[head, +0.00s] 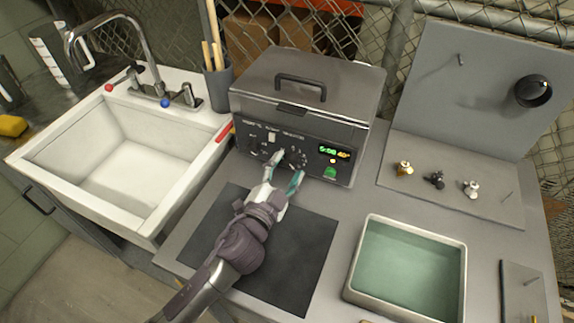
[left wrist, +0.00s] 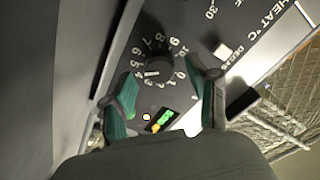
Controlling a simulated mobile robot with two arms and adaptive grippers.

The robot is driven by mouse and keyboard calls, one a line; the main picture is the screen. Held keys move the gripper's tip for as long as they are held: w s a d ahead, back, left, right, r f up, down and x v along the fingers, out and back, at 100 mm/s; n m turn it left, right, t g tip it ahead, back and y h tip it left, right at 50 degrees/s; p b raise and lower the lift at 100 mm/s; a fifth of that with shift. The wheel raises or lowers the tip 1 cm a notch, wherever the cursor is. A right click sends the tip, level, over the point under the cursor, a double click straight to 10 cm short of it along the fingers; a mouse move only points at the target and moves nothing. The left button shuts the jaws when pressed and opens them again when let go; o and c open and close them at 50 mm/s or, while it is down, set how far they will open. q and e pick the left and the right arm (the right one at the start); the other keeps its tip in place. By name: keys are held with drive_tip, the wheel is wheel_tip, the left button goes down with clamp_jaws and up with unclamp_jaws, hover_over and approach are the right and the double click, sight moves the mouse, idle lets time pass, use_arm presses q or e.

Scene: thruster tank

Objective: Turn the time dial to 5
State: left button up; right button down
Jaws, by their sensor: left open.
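The ultrasonic cleaner (head: 300,90) is a grey box with a lid handle and a dark front panel. The time dial (left wrist: 158,70) is a dark round knob ringed by white numbers in the left wrist view. A small white mark shows on it, but I cannot tell exactly which number it points to. In the head view the dial is partly hidden by the gripper. My left gripper (head: 287,173) is open at the panel, its teal fingertips on either side of the dial; they also show in the left wrist view (left wrist: 165,88). The green display (head: 328,150) seems to read 5:00. My right gripper is not in view.
A white sink (head: 130,140) stands left of the cleaner. A dark mat (head: 300,235) lies below my arm. A tray of greenish liquid (head: 408,262) stands at the front right. A grey panel with small fittings (head: 437,180) is on the right.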

use_arm(q)
drive_tip(key=shift+w+d, duration=0.1)
drive_tip(key=shift+w, duration=0.05)
drive_tip(key=c, duration=1.1)
drive_tip(key=shift+m, duration=0.4)
clamp_jaws()
drive_tip(key=shift+m, duration=0.4)
drive_tip(key=o, duration=1.1)
unclamp_jaws()
